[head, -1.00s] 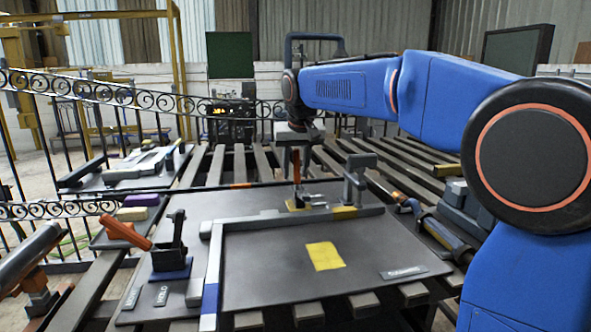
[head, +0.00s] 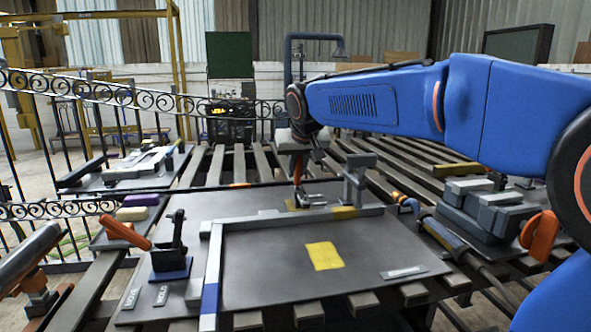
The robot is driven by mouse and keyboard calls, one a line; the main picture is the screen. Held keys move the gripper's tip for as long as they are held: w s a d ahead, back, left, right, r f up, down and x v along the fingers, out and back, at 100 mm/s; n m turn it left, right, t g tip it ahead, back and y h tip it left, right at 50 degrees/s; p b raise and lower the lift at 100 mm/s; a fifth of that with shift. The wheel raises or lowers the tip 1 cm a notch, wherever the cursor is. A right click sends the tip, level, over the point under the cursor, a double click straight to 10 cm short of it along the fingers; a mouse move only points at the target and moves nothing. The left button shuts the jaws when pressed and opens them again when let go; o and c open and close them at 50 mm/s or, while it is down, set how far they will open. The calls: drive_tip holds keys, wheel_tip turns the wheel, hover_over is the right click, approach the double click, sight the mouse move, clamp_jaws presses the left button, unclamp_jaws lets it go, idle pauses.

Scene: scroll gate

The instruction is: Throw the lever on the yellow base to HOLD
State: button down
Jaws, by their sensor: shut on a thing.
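The lever on the yellow base (head: 292,205) stands toward the far edge of the dark panel (head: 270,262). Its orange handle (head: 298,172) is close to upright. My gripper (head: 300,158) comes down from above and is shut on the top of this handle; the fingers are small and partly hidden. Small label plates lie in front of the blue base; one (head: 162,295) seems to read HOLD.
A grey post fixture (head: 353,182) with a yellow patch at its foot stands just right of the held lever. A raised light rail (head: 260,222) runs in front of it. A yellow square (head: 324,256) lies flat on the panel. Grey blocks (head: 490,205) sit at the right.

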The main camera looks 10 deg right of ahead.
drive_tip(key=shift+s+t, duration=0.55)
drive_tip(key=shift+t, duration=0.25)
drive_tip(key=c, duration=1.7)
unclamp_jaws()
drive_tip(key=shift+s+r, duration=0.1)
drive_tip(key=v, duration=1.7)
drive_tip(key=shift+s, duration=0.15)
drive_tip(key=shift+s, duration=0.1)
